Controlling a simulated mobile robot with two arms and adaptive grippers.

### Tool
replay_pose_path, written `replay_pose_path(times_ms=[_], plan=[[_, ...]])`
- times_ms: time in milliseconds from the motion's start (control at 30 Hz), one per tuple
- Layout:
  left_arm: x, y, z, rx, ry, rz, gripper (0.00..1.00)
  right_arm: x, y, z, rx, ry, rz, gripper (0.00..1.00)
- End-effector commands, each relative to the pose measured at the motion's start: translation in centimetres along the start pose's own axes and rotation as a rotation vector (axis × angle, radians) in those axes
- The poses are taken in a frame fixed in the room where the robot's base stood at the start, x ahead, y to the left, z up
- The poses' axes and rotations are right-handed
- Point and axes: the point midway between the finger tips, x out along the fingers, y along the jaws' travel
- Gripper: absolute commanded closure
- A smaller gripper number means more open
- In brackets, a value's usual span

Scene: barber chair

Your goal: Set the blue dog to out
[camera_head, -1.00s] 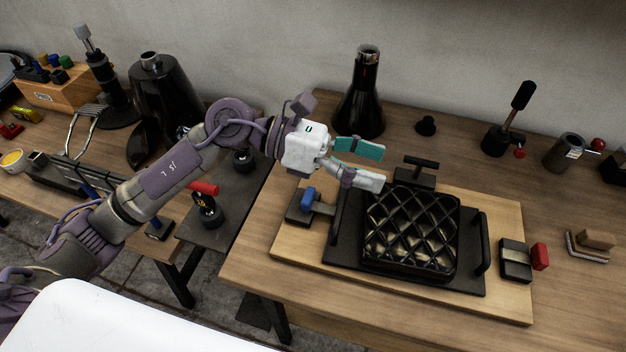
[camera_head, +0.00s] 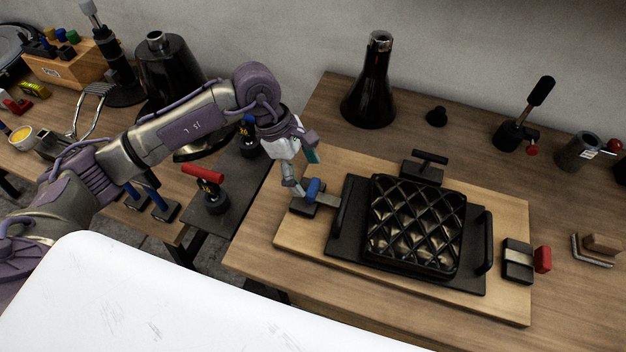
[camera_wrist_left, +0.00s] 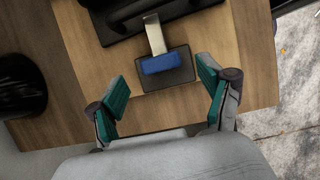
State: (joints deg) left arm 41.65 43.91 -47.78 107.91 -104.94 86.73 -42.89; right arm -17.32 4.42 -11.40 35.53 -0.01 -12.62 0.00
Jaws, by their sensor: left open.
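The blue dog (camera_head: 314,188) is a small blue block with a metal bar on a dark base, at the left end of the wooden board. Its bar points right, to the black plate under the quilted cushion. In the left wrist view the blue dog (camera_wrist_left: 161,63) lies ahead of the fingers, with its bar reaching the dark plate. My left gripper (camera_head: 300,176) is right at the blue dog in the head view, pointing down. In the wrist view my left gripper (camera_wrist_left: 166,98) is open and empty, its teal pads apart on either side of the dog's near side. My right gripper is not in view.
A black quilted cushion (camera_head: 415,225) sits on a black plate with handles, on the wooden board (camera_head: 300,240). A red block clamp (camera_head: 542,260) is at the right end. A black flask (camera_head: 370,90) stands behind. A red-handled tool (camera_head: 203,174) stands at left.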

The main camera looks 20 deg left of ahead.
Motion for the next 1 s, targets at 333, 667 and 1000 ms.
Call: replay_pose_path(times_ms=[333, 667, 1000], plan=[[4.3, 0.0, 0.1, 0.0, -0.002, -0.001, 0.21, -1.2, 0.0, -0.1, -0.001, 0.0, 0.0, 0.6], [4.7, 0.0, 0.0, 0.001, -0.001, 0.001, 0.21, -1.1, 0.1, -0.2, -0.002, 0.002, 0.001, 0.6], [4.7, 0.0, 0.1, 0.0, -0.002, 0.001, 0.78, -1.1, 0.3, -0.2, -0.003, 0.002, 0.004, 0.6]])
